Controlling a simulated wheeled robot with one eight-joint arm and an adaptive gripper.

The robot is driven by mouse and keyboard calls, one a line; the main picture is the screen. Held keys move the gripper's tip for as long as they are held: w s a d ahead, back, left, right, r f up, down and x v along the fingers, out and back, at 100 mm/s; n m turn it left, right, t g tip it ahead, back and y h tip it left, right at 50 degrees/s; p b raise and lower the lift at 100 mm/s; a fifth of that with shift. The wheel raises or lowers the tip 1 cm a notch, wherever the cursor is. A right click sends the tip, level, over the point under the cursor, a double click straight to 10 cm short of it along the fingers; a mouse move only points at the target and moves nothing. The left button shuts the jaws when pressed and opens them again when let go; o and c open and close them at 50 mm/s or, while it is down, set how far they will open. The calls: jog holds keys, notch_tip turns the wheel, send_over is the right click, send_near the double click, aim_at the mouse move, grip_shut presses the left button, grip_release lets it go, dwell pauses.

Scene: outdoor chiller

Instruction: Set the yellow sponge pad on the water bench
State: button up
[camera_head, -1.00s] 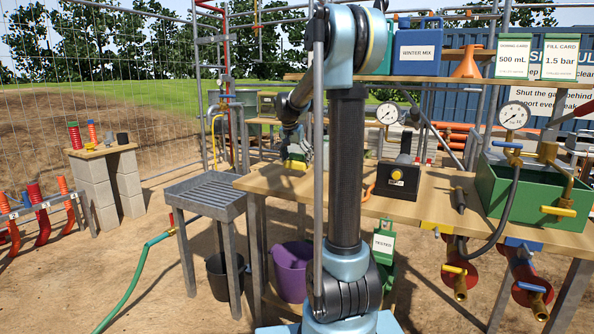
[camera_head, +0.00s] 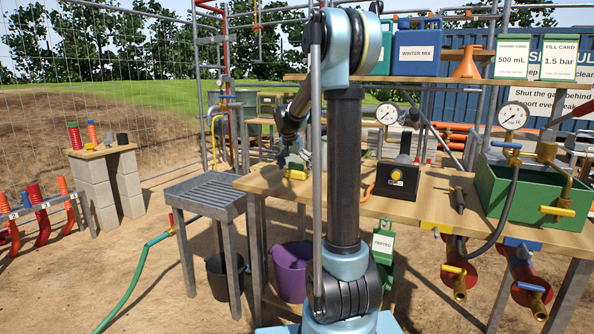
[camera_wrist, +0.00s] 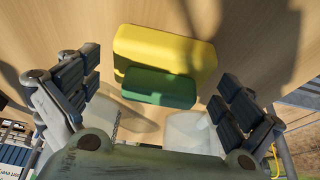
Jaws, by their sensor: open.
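The sponge pad, a yellow block with a green layer (camera_wrist: 165,55), shows in the wrist view over a wooden surface, ahead of my gripper (camera_wrist: 158,88). My gripper is open, with one finger on each side and clear gaps to the pad. In the head view my gripper (camera_head: 291,163) is low over the left back part of the wooden bench (camera_head: 430,205). A small yellow patch of the pad (camera_head: 295,174) shows under it. My arm hides part of the bench. A grey slatted metal bench (camera_head: 207,191) stands to the left; neither bench is labelled as the water bench.
A black box with a yellow button (camera_head: 397,181) and a green trough (camera_head: 530,190) stand on the wooden bench. A gauge (camera_head: 387,114) is behind. A purple bucket (camera_head: 292,272) and a dark bucket (camera_head: 222,277) stand below. The slatted top is clear.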

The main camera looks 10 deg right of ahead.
jog(key=v, duration=1.2)
jog(key=s+d+f+n, duration=0.1)
jog(key=s+f, duration=0.2)
jog(key=s, duration=0.5)
jog(key=s+d+f+n+y, duration=0.1)
jog(key=s+f+n, duration=0.15)
jog(key=s, duration=0.45)
jog(key=s+d+f, duration=0.1)
jog(key=s+f, duration=0.2)
jog(key=s, duration=0.5)
jog(key=s+f+n+g+y, duration=0.1)
jog(key=s+f+n, duration=0.3)
jog(key=s+f, duration=1.2)
jog(key=shift+s+a+g+y, duration=0.15)
jog(key=shift+s+g+y, duration=0.15)
jog(key=shift+s, duration=0.85)
